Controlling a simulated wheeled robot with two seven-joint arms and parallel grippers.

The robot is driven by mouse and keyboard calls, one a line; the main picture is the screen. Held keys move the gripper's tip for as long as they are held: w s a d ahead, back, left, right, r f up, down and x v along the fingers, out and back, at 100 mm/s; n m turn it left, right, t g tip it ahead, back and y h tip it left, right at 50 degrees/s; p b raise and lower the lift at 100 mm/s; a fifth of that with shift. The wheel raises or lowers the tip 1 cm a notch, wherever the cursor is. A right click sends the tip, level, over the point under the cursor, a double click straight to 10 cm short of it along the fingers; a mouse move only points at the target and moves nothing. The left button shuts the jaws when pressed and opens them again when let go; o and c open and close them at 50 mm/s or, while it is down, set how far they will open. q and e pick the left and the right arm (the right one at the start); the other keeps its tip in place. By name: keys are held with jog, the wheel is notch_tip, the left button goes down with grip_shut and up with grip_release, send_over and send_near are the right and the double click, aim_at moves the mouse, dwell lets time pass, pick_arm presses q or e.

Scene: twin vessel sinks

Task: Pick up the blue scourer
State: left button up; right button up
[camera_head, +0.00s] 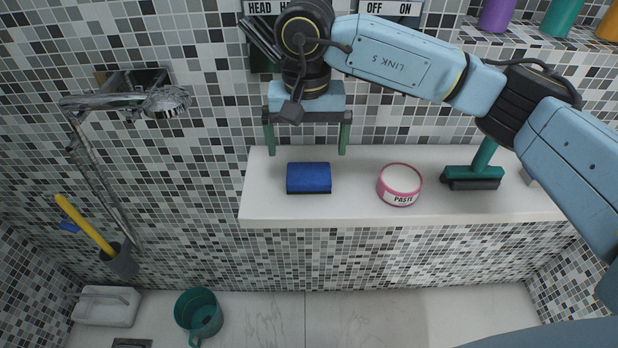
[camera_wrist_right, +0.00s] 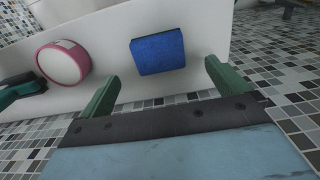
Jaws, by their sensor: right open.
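The blue scourer (camera_head: 308,177) lies flat on the white ledge, left of the pink paste tub, with a dark underside edge showing. It also shows in the right wrist view (camera_wrist_right: 158,52), ahead of the fingers and between their lines. My right gripper (camera_head: 308,150) is open and empty, its two green fingers pointing down behind the scourer in the head view. In the right wrist view the fingers (camera_wrist_right: 160,80) stand wide apart, and neither touches the scourer. My left gripper is not in view.
The paste tub (camera_head: 400,185) stands on the ledge (camera_head: 350,207) right of the scourer. A tiled wall rises behind. A teal mug (camera_head: 198,314) and soap dish (camera_head: 106,306) are below left. The ledge left of the scourer is clear.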

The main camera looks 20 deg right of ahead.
aim_at(309, 172)
jog(key=shift+w+d+f+b, duration=0.1)
jog(key=shift+f+b, duration=0.1)
jog(key=shift+f, duration=1.6)
jog(key=shift+d+f+b, duration=0.1)
jog(key=shift+f+b, duration=0.1)
jog(key=shift+f, duration=1.55)
jog(key=c, duration=1)
jog(key=shift+r, duration=0.3)
pick_arm(q)
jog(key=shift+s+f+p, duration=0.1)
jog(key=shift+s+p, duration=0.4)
jog(key=shift+p, duration=0.1)
pick_arm(e)
notch_tip(309, 172, up, 10)
jog(key=shift+f, duration=0.25)
